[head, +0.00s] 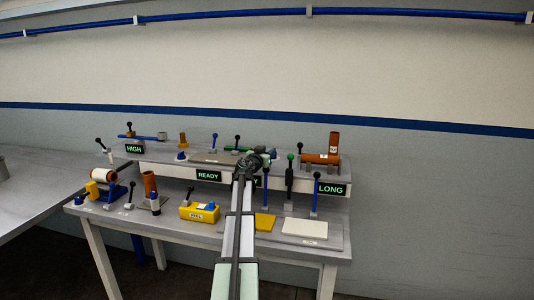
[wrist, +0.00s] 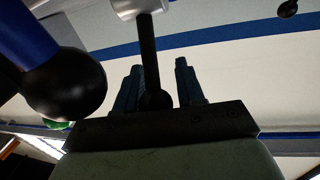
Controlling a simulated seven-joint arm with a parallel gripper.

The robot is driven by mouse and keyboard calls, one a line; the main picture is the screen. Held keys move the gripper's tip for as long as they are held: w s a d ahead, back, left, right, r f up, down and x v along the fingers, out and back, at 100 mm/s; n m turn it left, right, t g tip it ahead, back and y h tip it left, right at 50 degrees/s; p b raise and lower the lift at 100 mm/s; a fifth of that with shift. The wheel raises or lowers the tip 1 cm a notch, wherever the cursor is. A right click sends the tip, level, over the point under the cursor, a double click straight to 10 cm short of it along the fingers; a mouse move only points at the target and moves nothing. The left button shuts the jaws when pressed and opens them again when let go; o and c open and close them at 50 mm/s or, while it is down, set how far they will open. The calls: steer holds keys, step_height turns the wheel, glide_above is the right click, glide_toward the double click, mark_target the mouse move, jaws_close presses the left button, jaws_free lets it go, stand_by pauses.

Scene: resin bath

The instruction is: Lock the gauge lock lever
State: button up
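My gripper (wrist: 158,88) points at the bench with its two dark fingers apart. In the wrist view a dark lever rod (wrist: 149,55) with a black ball knob (wrist: 155,100) runs from a pale metal hub (wrist: 138,8) into the space between the fingers. The knob lies nearer the left finger, and a gap shows on its right. I cannot tell whether it touches a finger. In the head view my gripper (head: 262,156) is over the raised shelf, its fingers too small to make out. Several levers stand there; no label names the gauge lock lever.
In the wrist view a blue lever with a large black knob (wrist: 65,84) is close on the left. In the head view a green-knobbed lever (head: 290,180) and an orange pipe piece (head: 322,158) stand right of my arm. A yellow box (head: 200,213) sits on the lower bench.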

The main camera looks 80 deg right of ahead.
jaws_close()
stand_by(0.3)
steer(key=shift+w+a+f+h, duration=0.15)
steer(key=shift+w+a+h, duration=0.05)
steer(key=shift+a+h, duration=0.35)
stand_by(0.5)
steer(key=shift+c, duration=0.3)
jaws_free()
steer(key=shift+o, duration=0.3)
steer(key=shift+s+d, duration=0.1)
steer(key=shift+s, duration=0.05)
